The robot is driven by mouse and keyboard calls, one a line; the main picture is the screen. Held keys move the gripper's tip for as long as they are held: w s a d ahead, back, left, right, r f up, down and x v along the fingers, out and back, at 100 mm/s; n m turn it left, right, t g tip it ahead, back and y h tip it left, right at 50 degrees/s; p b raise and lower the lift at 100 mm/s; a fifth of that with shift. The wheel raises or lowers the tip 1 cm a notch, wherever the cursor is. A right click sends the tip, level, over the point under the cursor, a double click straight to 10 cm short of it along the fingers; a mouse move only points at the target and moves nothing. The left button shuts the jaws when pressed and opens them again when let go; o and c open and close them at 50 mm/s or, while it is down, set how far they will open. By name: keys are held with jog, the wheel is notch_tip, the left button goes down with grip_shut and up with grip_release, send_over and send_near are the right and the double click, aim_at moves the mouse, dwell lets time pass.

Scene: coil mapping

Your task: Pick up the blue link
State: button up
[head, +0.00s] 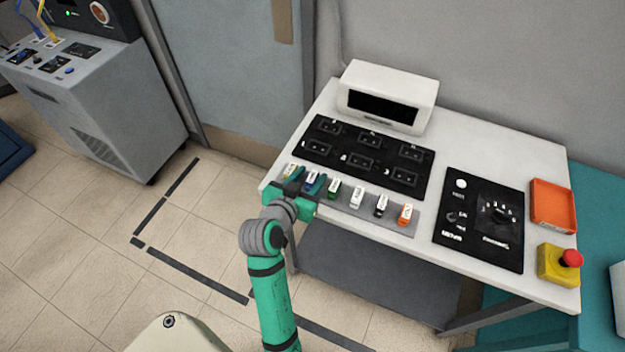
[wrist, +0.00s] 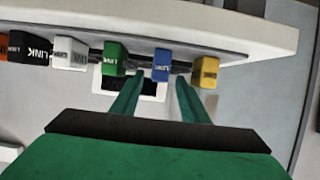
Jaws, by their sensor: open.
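The blue link (head: 312,178) stands in the row of links along the front edge of the white table, second from the left in the head view. It also shows in the wrist view (wrist: 161,65), between the yellow and green links. My gripper (head: 306,187) is at the left end of the row, partly covering the blue link's lower part. In the wrist view my gripper (wrist: 158,82) is open, its green fingers apart, with the blue link lined up between the fingertips. I cannot tell whether the fingertips reach past its sides.
The yellow link (head: 291,169) and green link (head: 334,189) stand close on either side. White, black and orange links (head: 406,214) continue the row. Behind is a black socket panel (head: 340,160); a dial panel (head: 482,220), orange tray (head: 553,205) and red stop button (head: 570,258) are rightward.

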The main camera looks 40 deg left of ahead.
aim_at(316, 172)
jog(key=shift+x, duration=2.65)
jog(key=shift+d+f, duration=0.15)
grip_shut()
